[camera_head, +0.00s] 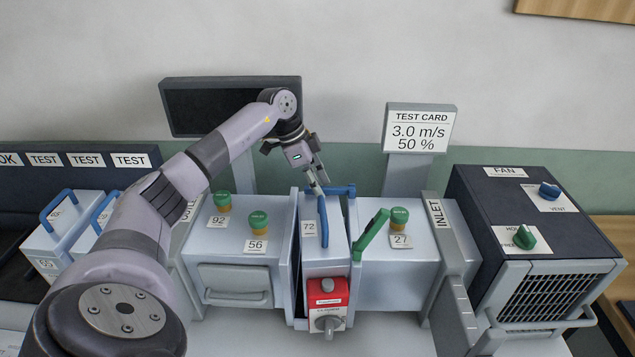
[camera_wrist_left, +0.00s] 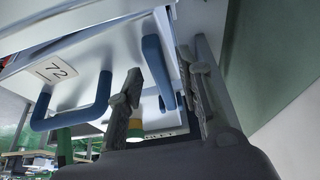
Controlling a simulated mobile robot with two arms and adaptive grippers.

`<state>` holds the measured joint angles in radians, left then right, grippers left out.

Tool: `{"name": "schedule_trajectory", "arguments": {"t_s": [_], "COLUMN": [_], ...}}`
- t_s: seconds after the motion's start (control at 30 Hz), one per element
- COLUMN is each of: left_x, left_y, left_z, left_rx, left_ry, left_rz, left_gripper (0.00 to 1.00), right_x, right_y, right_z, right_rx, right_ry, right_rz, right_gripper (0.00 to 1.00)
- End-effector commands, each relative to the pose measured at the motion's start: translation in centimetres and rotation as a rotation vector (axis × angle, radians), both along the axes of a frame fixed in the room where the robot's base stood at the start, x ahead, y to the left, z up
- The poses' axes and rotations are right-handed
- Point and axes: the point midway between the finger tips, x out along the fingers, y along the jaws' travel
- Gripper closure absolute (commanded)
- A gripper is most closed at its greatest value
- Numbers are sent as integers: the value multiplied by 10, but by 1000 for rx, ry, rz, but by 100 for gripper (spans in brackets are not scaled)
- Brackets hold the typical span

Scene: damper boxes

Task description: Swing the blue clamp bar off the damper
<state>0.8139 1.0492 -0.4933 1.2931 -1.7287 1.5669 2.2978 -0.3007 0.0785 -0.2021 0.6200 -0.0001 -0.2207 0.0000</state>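The damper box labelled 72 (camera_head: 322,262) stands in the middle of the row, with a blue handle (camera_head: 323,225) on its top. The blue clamp bar (camera_head: 342,190) lies across the back of its top. My left gripper (camera_head: 317,186) points down beside the bar's left part. In the left wrist view the blue bar (camera_wrist_left: 158,72) shows between the two spread fingers (camera_wrist_left: 160,98), with a gap to the right finger. Contact cannot be told. The blue handle (camera_wrist_left: 72,118) is left of the fingers. My right gripper is not in view.
A green handle (camera_head: 371,230) slants just right of box 72. A red unit with a grey knob (camera_head: 328,297) is at its front. Boxes with green knobs stand on both sides. A fan unit (camera_head: 530,230) is at right, and a dark screen (camera_head: 230,103) behind.

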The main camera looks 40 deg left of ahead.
Motion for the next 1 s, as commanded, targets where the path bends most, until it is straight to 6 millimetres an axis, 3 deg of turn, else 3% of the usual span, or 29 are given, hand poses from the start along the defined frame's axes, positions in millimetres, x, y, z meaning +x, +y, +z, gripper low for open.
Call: {"name": "schedule_trajectory", "arguments": {"t_s": [0.07,0.57,1.0], "left_x": [0,0,0], "left_y": [0,0,0], "left_z": [0,1,1], "left_rx": [0,0,0], "left_ry": [0,0,0], "left_rz": [0,0,0], "left_gripper": [67,100,100], "right_x": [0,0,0], "right_y": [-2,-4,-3], "right_z": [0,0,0], "right_rx": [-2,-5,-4], "right_ry": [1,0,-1], "right_rz": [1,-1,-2], "right_gripper": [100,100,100]}}
